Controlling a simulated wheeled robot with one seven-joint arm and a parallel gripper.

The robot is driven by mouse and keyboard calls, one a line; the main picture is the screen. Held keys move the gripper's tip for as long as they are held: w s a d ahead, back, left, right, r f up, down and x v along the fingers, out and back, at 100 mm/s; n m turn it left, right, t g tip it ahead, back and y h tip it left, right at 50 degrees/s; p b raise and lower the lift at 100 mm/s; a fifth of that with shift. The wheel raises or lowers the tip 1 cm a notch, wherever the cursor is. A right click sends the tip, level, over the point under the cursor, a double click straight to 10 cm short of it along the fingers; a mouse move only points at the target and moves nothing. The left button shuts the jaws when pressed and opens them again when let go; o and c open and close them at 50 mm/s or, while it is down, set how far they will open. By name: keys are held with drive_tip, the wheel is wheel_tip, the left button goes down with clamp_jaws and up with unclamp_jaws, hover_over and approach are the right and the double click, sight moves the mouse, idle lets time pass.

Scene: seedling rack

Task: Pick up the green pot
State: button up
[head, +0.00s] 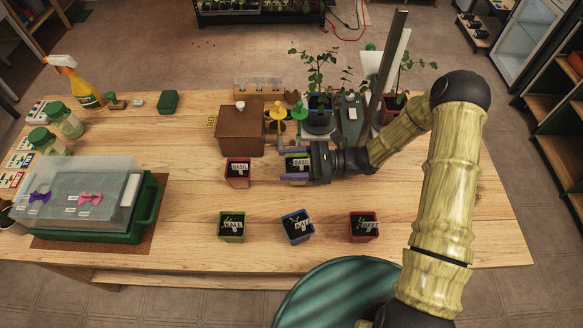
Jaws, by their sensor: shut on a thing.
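A green pot (291,161) with a "BASIL" tag and dark soil stands in the middle of the table. My gripper (287,165) reaches it from the right and is shut on it, with one finger on its far side and one on its near side. The fingers hide part of its walls. I cannot tell whether the pot is off the table. A second green pot (231,237), with a "KALE" tag and a seedling, stands in the front row, apart from my gripper.
A red pot (238,182) stands just left of my gripper. A blue pot (298,238) and another red pot (364,237) are in front. A brown box (240,138) and potted plants are behind. A lidded green tray (145,212) is at left. The wooden table (190,205) has bare room between them.

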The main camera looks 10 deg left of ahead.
sight(291, 166)
wheel_tip(291, 166, up, 8)
drive_tip(key=shift+f, duration=0.15)
idle(0.6)
